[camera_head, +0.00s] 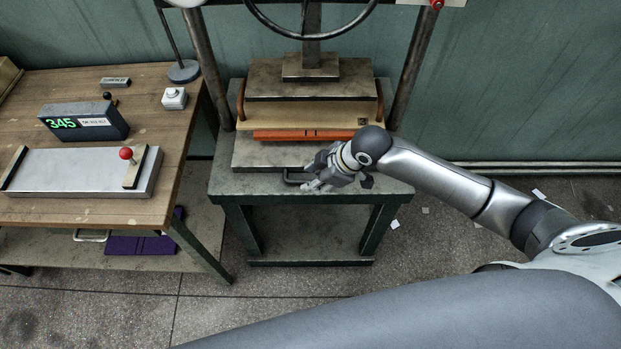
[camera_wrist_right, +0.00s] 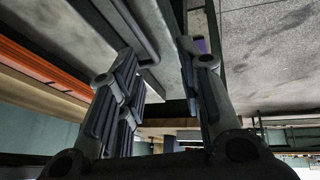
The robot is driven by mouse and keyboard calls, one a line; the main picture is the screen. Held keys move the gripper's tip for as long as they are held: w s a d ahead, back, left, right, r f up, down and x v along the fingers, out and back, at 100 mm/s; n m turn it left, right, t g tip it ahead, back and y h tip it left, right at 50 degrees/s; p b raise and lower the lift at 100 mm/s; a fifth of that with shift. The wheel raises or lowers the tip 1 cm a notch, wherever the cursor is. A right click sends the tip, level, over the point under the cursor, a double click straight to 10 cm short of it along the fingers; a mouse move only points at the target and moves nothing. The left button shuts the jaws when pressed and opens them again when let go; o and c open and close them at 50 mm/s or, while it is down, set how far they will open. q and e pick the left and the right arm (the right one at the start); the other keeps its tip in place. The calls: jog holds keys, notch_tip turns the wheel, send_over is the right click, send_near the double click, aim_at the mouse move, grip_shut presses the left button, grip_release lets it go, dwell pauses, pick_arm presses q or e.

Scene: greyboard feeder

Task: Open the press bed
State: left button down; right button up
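The press (camera_head: 310,75) stands at the back centre. Its bed (camera_head: 255,150) is a grey plate low in the frame, with a dark handle (camera_head: 295,179) at its front edge. My right gripper (camera_head: 322,178) reaches in from the right and is at the handle, covering its right part. In the right wrist view the gripper (camera_wrist_right: 165,85) has its fingers apart. The handle bar (camera_wrist_right: 128,30) shows beyond and between them; I cannot tell whether they touch it. My left gripper is not in view.
An orange item (camera_head: 300,135) lies under the wooden board (camera_head: 285,117) in the press. A wooden table (camera_head: 90,85) at left bears a display box (camera_head: 85,121) and a grey device with a red-knobbed lever (camera_head: 85,172). The floor (camera_head: 300,285) before the press stand is clear.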

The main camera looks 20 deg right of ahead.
jog(key=d+r+n, duration=0.2)
jog(key=d+r, duration=0.1)
jog(key=r, duration=0.1)
jog(key=shift+g, duration=0.4)
jog(key=x, duration=1.1)
jog(key=shift+w+d, duration=0.35)
jog(key=shift+c, duration=0.4)
grip_shut()
